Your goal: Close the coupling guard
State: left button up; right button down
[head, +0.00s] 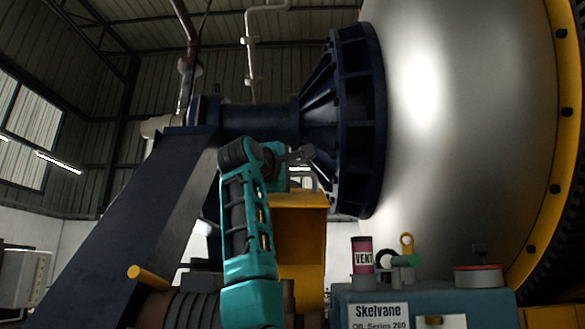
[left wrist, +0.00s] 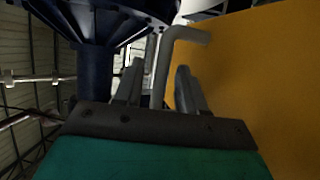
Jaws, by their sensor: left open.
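The coupling guard is a yellow cover (head: 302,240) that stands behind my teal left arm in the head view, below the dark blue flanged cone. In the left wrist view its flat yellow face (left wrist: 265,70) fills the right side. A grey bent bar (left wrist: 163,65), which looks like its handle, rises beside that face and bends right at the top. My left gripper (left wrist: 158,88) is open, with the bar between its two fingers; I cannot tell whether they touch it. In the head view the left gripper (head: 298,156) is small and partly hidden near the cover's top. My right gripper is not in view.
The blue flanged cone (head: 345,120) and its shaft are close above the gripper. A large silver vessel (head: 450,110) fills the right. A teal pump unit (head: 450,300) with a VENT canister (head: 363,256) stands front right. A dark slanted support (head: 130,220) is at left.

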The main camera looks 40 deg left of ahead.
pick_arm(q)
jog(key=shift+w+a, duration=0.1)
jog(key=shift+w, duration=0.25)
jog(key=shift+c, duration=0.4)
grip_shut()
